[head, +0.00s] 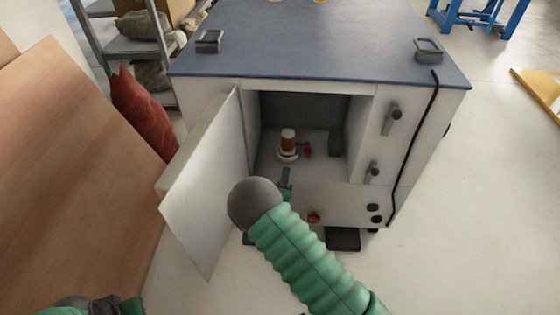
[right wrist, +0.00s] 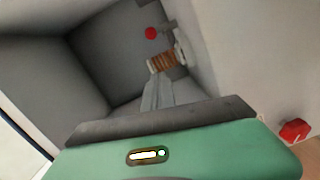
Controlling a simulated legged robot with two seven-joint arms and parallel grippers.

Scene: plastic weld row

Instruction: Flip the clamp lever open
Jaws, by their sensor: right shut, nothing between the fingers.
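A clamp sits inside the open cabinet in the head view. Its lever (head: 307,150) shows as a small dark arm with a red knob at the end. The red knob (right wrist: 151,33) also shows in the right wrist view. A brown cylinder (head: 288,140) stands upright on a white round base (head: 288,154) just left of the lever; its ribbed side (right wrist: 161,62) shows in the wrist view. My right gripper (head: 287,172) is shut and empty at the cabinet opening, in front of the base and apart from the knob. Its fingers (right wrist: 157,92) point inward. My left gripper is not seen.
The cabinet's door (head: 205,185) stands open on the left, close to my right arm. Handles (head: 392,119) stick out on the right panel. A brown board (head: 80,170) leans at the left.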

